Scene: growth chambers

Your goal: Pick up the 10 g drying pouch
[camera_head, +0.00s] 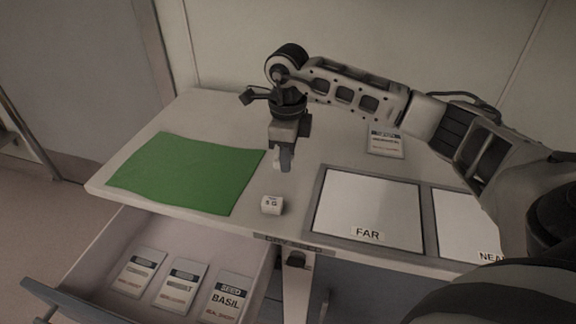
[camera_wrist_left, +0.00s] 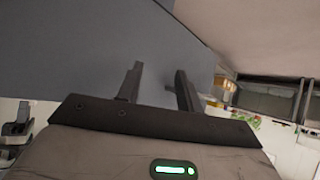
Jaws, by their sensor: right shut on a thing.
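My right gripper (camera_head: 283,163) points down over the table between the green mat and the FAR panel. It is shut on a small pale thing (camera_head: 277,158), which looks like a drying pouch. The fingers hide most of it, and no label on it can be read. A small white pouch (camera_head: 271,205) marked 5 G stands on the table just below and in front of the gripper, apart from it. My left gripper (camera_wrist_left: 157,82) shows in the left wrist view, with its two fingers apart and nothing between them.
A green mat (camera_head: 185,172) lies at the left. Panels marked FAR (camera_head: 368,205) and NEAR (camera_head: 470,225) lie at the right. A packet (camera_head: 386,141) lies behind them. Below the table front, an open drawer (camera_head: 110,235) holds seed packets, including BASIL (camera_head: 229,297).

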